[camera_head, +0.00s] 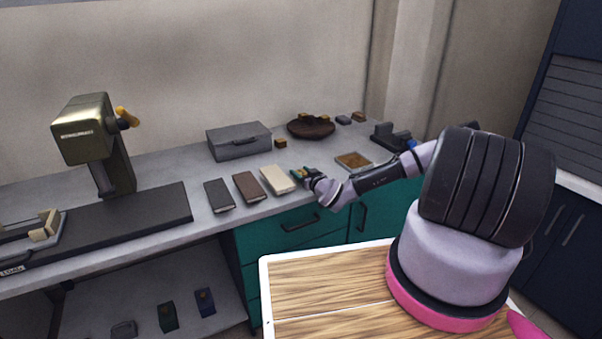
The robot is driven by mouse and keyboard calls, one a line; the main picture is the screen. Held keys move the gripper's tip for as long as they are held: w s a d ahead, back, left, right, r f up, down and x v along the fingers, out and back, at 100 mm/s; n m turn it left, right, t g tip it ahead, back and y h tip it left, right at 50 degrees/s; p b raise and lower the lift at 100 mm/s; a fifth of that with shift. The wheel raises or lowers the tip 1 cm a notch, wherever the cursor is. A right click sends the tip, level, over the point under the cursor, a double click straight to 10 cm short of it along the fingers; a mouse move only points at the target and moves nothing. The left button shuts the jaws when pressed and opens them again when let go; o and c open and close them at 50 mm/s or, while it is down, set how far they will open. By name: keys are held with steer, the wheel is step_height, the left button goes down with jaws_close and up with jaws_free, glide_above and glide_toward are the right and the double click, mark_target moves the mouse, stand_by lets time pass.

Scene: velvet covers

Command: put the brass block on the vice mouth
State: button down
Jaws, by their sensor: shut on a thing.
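My gripper (303,174) is low over the bench front, just right of the cream cover. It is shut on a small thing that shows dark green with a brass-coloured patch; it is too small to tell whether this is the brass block. Small brass-coloured blocks also show on the bench: one right of the grey box (281,143), two at the round brown dish (305,117), and one at the back right (358,116). A dark grey shape like a vice (384,132) stands at the right end, partly behind my arm; its mouth cannot be made out.
Dark grey (219,196), brown (249,187) and cream (277,180) covers lie in a row. A grey box (238,142) stands behind them. A brown square tray (353,160) lies near my forearm. A brass-coloured press (90,130) stands left.

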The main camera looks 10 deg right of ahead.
steer(key=shift+r, duration=0.1)
steer(key=shift+c, duration=1)
jaws_free()
